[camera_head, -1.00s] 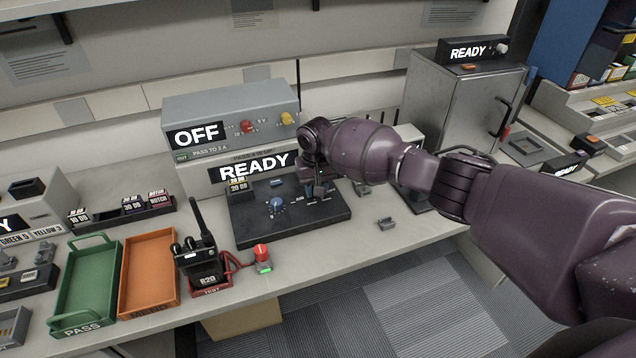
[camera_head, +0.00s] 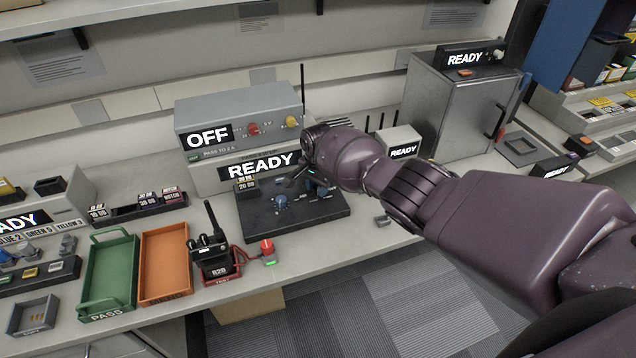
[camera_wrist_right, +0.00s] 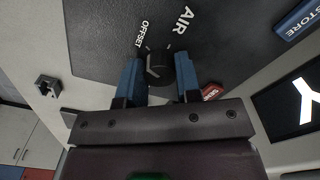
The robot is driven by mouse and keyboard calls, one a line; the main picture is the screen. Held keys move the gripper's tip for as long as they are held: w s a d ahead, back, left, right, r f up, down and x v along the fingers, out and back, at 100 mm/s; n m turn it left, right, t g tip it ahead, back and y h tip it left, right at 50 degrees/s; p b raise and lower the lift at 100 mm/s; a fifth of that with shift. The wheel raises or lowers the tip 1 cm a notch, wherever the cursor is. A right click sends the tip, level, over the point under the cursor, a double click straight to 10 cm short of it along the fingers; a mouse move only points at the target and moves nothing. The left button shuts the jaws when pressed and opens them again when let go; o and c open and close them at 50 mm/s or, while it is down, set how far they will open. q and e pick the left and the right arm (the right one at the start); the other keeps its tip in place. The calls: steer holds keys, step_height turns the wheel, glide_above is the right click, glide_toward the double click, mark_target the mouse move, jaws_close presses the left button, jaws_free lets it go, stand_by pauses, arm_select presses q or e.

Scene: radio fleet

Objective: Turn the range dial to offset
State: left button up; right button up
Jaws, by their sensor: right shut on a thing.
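The range dial (camera_wrist_right: 158,66) is a black knob on a dark panel, between the labels OFFSET (camera_wrist_right: 144,32) and AIR (camera_wrist_right: 185,20) in the right wrist view. My right gripper (camera_wrist_right: 158,76) has its two blue fingers shut on the dial, one on each side. I cannot tell exactly where the dial's mark points. My left gripper is not in view.
A blue knob (camera_head: 281,202) sits on the panel left of my gripper. A grey box marked OFF (camera_head: 243,108) stands behind. A handheld radio (camera_head: 212,256) and a red button (camera_head: 267,247) are in front. An orange tray (camera_head: 164,264) and a green tray (camera_head: 108,275) lie left.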

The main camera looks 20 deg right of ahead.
steer(key=shift+m, duration=0.4)
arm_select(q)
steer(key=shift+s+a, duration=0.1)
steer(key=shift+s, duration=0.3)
arm_select(e)
steer(key=shift+d+m, duration=0.1)
steer(key=shift+m, duration=0.3)
steer(key=o, duration=0.9)
arm_select(q)
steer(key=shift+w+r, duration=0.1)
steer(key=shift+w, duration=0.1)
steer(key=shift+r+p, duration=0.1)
steer(key=shift+p, duration=0.2)
arm_select(e)
steer(key=shift+r, duration=0.1)
